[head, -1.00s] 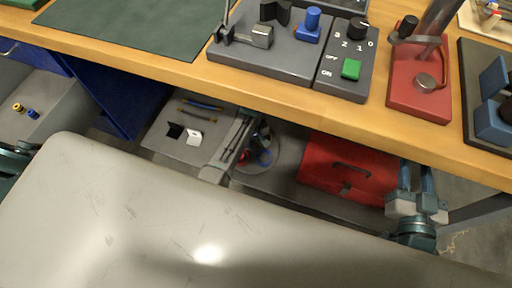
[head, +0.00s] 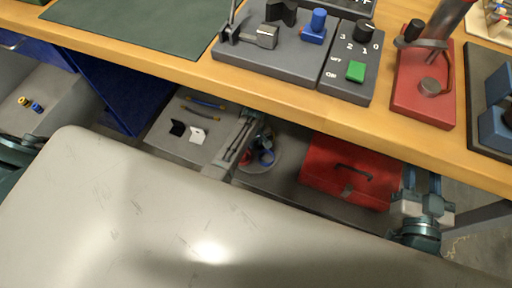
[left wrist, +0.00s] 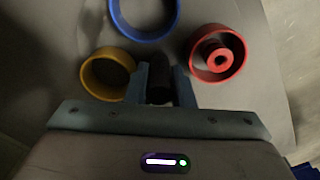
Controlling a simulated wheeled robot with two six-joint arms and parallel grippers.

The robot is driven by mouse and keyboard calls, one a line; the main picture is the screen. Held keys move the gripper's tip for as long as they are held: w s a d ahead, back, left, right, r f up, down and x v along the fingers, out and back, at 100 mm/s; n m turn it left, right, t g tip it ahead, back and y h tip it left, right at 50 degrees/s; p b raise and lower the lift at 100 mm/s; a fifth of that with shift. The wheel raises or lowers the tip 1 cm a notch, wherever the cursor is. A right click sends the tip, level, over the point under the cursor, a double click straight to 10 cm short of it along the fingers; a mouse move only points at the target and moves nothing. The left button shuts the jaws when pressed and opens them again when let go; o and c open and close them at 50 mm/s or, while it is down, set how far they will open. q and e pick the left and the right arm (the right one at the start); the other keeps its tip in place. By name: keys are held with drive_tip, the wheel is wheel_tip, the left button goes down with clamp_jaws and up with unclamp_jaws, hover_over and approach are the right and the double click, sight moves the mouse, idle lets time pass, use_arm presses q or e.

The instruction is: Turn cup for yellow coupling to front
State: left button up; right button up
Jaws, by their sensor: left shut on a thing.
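In the left wrist view my left gripper (left wrist: 160,76) is shut on a dark upright knob (left wrist: 159,88). Around it a yellow cup (left wrist: 106,76) stands to the left, a blue cup (left wrist: 144,34) above, and a red cup (left wrist: 230,70) to the right. The red cup has a smaller red piece inside; the yellow one looks empty. The cups sit on a grey surface. In the head view a grey round tray (head: 266,171) with red and blue items shows under the table; my left gripper is hard to make out there. My right gripper (head: 421,181) has its fingers apart and looks empty.
A wooden worktop (head: 300,115) overhangs the shelf. A red toolbox (head: 352,170) stands right of the tray. A grey drawer (head: 172,147) with small clips lies to its left. Small yellow and blue rings (head: 30,104) lie at the far left.

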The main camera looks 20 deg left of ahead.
use_arm(q)
drive_tip(key=shift+n+p, duration=0.75)
drive_tip(key=shift+n, duration=0.65)
drive_tip(key=shift+n+p, duration=0.65)
drive_tip(key=shift+n, duration=1.15)
drive_tip(key=shift+n+p, duration=0.6)
drive_tip(key=shift+n, duration=1.1)
